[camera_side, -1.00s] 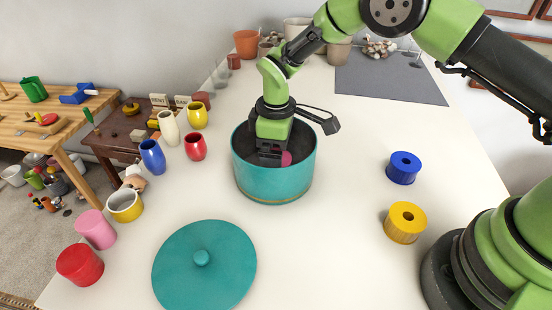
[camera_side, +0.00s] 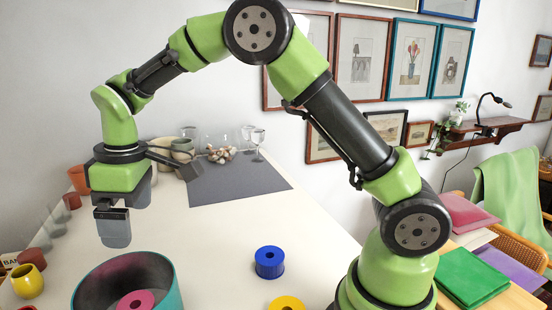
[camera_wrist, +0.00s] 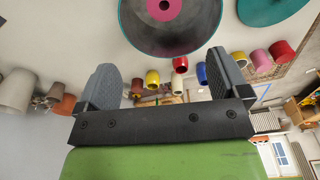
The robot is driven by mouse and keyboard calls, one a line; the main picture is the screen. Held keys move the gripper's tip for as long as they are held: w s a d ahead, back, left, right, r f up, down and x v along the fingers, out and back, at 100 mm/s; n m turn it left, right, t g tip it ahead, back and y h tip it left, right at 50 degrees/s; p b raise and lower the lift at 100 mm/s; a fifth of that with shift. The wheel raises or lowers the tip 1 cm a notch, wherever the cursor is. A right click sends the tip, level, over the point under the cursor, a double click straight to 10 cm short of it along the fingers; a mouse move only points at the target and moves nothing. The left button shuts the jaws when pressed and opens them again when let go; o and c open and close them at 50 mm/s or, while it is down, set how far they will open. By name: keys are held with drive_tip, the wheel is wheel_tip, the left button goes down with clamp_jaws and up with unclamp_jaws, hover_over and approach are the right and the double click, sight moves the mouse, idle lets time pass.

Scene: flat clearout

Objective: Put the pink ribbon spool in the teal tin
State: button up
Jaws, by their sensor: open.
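The pink ribbon spool (camera_side: 136,301) lies inside the teal tin (camera_side: 173,284), flat with its hole facing up. The tin's lower part is cut off by the frame in the side view. In the wrist view the spool (camera_wrist: 163,8) shows inside the open tin (camera_wrist: 207,34), and the teal lid (camera_wrist: 268,10) lies off it at the upper right. My gripper (camera_side: 115,238) is up above the table, beyond and over the tin, apart from both. In the wrist view its two fingers (camera_wrist: 164,72) are wide apart with nothing between them.
A blue spool (camera_side: 269,262) and a yellow spool (camera_side: 287,304) stand right of the tin. A yellow cup (camera_side: 27,281) is at the left. The table between tin and mat is clear.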

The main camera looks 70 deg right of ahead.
drive_tip(key=s+d+r+m+t, duration=0.1)
drive_tip(key=s+d+r+m, duration=0.2)
drive_tip(key=s+r, duration=0.3)
drive_tip(key=s+d+r+m+t, duration=0.1)
drive_tip(key=s+m, duration=0.1)
drive_tip(key=s, duration=0.3)
drive_tip(key=s+d+r+m+t+y, duration=0.1)
drive_tip(key=s+r+m+t, duration=0.1)
drive_tip(key=s, duration=0.4)
drive_tip(key=s+d+r+m+t, duration=0.1)
drive_tip(key=s+m+t, duration=0.1)
drive_tip(key=s, duration=0.3)
drive_tip(key=shift+s+d+r+m, duration=0.25)
drive_tip(key=shift+s+d+m, duration=0.1)
drive_tip(key=shift+m, duration=0.45)
